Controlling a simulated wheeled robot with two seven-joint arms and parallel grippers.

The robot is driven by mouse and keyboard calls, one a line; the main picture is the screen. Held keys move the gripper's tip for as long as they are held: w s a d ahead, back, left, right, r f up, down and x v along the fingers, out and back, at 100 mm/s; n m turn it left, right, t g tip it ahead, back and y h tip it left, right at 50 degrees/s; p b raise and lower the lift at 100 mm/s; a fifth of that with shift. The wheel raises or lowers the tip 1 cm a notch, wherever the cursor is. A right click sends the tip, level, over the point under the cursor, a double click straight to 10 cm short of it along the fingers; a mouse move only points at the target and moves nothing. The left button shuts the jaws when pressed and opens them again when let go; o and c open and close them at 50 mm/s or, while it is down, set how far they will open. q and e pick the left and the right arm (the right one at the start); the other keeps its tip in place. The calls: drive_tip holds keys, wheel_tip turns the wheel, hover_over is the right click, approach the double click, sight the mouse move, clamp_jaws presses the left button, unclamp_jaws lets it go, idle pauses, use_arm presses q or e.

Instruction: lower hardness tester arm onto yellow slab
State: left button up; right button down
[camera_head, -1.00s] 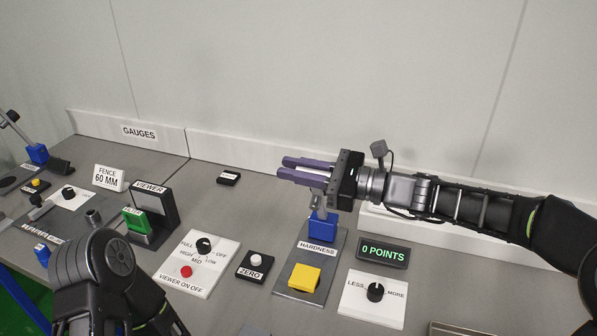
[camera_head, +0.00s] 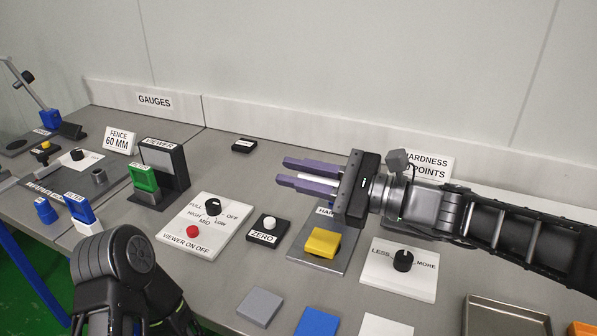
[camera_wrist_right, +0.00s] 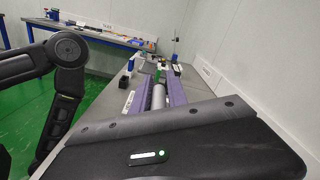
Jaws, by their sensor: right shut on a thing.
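The yellow slab (camera_head: 322,243) lies on the grey base plate of the hardness tester (camera_head: 312,258), right of the ZERO button. My right gripper (camera_head: 305,176) is above and behind the slab, its purple fingers pointing left. It is shut on the tester arm, a pale grey bar (camera_head: 318,186) between the fingers; the bar also shows as a grey cylinder in the right wrist view (camera_wrist_right: 158,96). The gripper hides the tester's blue post and part of the HARDNESS label. The bar appears apart from the slab. Of my left arm only links show; its gripper is out of sight.
A LESS/MORE knob (camera_head: 403,260) is right of the slab, the ZERO button (camera_head: 269,224) left. Grey (camera_head: 260,306) and blue (camera_head: 317,322) slabs lie in front. A tray (camera_head: 505,318) is at right.

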sight(333, 183)
drive_tip(key=shift+f, duration=0.1)
drive_tip(key=c, duration=1.4)
unclamp_jaws()
drive_tip(key=shift+w, duration=0.1)
drive_tip(key=shift+v, duration=3.95)
